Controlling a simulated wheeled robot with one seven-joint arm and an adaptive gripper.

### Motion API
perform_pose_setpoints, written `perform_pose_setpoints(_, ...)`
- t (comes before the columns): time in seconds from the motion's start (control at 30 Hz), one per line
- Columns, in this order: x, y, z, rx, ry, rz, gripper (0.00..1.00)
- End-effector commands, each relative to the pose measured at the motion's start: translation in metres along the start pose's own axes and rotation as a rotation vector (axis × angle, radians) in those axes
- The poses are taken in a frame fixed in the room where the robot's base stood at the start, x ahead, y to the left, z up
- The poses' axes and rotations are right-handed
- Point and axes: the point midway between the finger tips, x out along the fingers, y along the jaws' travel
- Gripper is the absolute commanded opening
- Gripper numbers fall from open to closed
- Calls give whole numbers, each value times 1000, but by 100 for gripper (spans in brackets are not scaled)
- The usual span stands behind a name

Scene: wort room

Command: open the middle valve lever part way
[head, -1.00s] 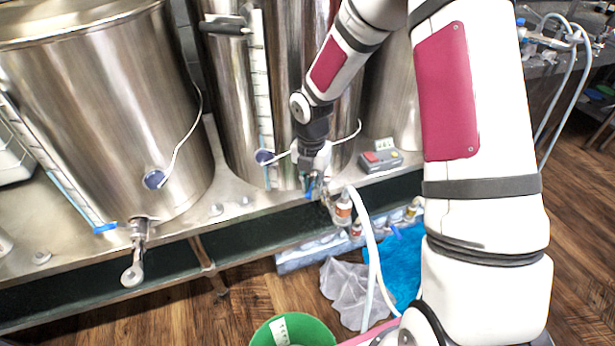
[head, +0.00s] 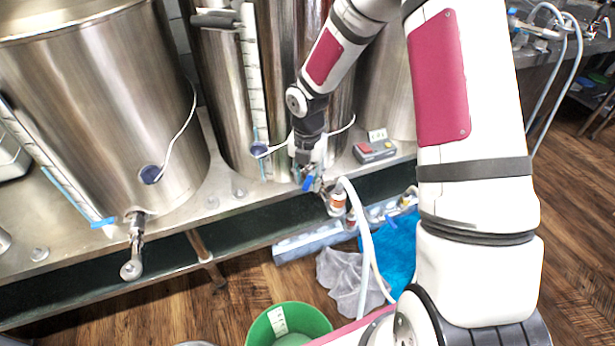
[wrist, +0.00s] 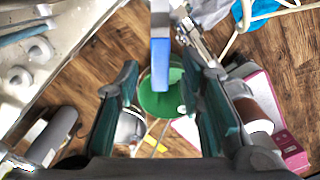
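The middle valve sits low on the front of the middle steel tank (head: 268,100), and its blue lever (head: 308,184) shows just below my gripper (head: 311,176). In the wrist view the blue lever (wrist: 160,66) stands in the gap between the tips of my gripper (wrist: 158,72). The fingers are apart, with the green bucket visible through the gap. I see no clear contact between the fingers and the lever. My gripper hides much of the valve body in the head view. The left tank's valve (head: 134,248) hangs at its base.
A grey control box (head: 374,151) with a red button stands on the bench to the right. A green bucket (head: 312,318) is on the floor below.

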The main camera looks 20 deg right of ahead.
Motion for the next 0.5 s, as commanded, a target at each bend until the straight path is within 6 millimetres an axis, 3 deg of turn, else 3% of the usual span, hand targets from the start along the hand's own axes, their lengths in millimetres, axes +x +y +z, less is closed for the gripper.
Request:
perform_pose_setpoints(0.27,-12,0,0,0,-1,1,35)
perform_pose_setpoints(0.5,-58,0,2,3,-4,2,35)
